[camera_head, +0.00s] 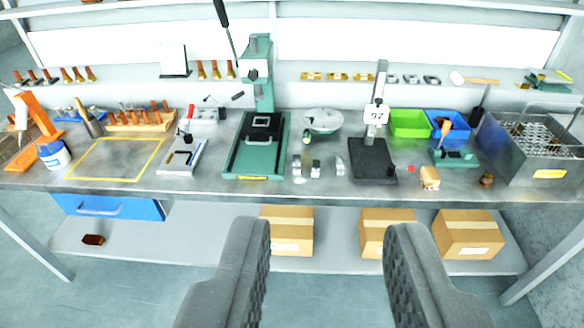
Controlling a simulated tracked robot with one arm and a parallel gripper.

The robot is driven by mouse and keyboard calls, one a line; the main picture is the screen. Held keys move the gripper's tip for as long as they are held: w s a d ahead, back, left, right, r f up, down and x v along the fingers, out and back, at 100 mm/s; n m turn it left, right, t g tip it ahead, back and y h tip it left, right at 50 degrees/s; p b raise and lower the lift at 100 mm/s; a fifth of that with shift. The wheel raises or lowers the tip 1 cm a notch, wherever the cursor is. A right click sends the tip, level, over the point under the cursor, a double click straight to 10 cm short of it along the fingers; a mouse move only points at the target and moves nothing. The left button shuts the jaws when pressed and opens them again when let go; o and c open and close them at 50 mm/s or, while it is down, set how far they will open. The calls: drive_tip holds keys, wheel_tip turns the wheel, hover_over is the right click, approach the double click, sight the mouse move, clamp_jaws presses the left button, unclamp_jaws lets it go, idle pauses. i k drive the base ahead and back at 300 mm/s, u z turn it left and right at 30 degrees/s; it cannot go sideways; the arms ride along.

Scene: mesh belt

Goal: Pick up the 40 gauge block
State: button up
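Several small metal blocks stand in a short row near the front edge of the workbench (220,187). They are a left block (297,168), a middle block (315,169) and a right block (340,165). They look like gauge blocks, but any markings are too small to read, so I cannot tell which is the 40. My gripper (328,232) is open and empty. Its two dark fingers are wide apart, low in the picture, in front of the bench and nearer to me than the blocks.
A green press (257,75) stands left of the blocks, and a dark-based gauge stand (372,172) stands right. A round dish (323,120) is behind them. Cardboard boxes (290,235) sit on the lower shelf. A metal mesh basket (540,135) is at far right.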

sight(297, 158)
drive_tip(key=u, duration=0.25)
drive_tip(key=i, duration=1.2)
drive_tip(key=z, duration=0.25)
